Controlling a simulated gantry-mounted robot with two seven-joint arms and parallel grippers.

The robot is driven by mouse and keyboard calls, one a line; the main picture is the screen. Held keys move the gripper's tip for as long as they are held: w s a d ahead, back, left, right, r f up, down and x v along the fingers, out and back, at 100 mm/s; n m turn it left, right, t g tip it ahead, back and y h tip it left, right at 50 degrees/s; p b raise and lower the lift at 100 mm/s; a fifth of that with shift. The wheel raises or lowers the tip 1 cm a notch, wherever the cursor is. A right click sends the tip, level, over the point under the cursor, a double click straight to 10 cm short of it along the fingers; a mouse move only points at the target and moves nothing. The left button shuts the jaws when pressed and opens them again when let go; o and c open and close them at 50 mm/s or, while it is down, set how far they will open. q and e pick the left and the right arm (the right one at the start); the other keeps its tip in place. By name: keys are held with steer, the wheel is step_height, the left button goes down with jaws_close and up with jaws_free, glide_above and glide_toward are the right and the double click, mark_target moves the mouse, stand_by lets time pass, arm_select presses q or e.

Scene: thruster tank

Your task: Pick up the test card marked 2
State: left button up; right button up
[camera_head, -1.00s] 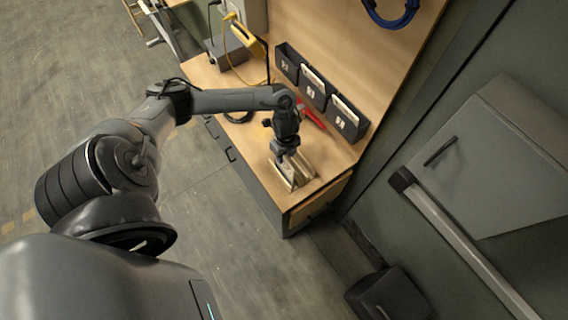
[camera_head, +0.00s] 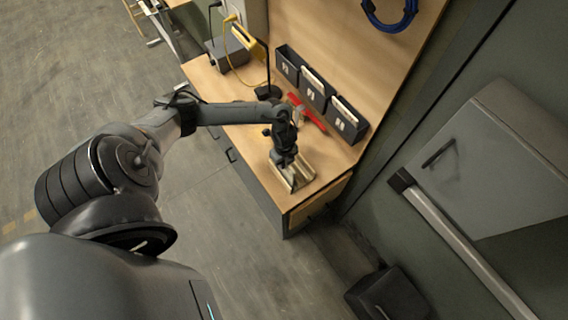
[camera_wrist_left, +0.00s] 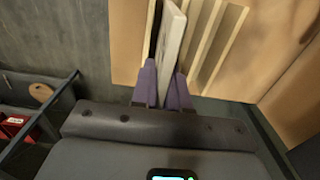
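A pale test card (camera_wrist_left: 171,42) stands on edge in a wooden slotted rack (camera_wrist_left: 222,45) in the left wrist view. My left gripper (camera_wrist_left: 163,88) has its two purple-grey fingers on either side of the card, and the card fills the gap between them. It looks shut on the card. The card's number is not readable. In the head view the left gripper (camera_head: 284,158) is low over the rack (camera_head: 296,179) near the end of the workbench, hiding most of the card. My right gripper is not in view.
Three dark bins with white labels (camera_head: 313,91) stand along the back of the workbench (camera_head: 228,88). A red tool (camera_head: 308,114) lies in front of them. A grey cabinet (camera_head: 490,160) is at right.

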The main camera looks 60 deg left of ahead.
arm_select(q)
jaws_close()
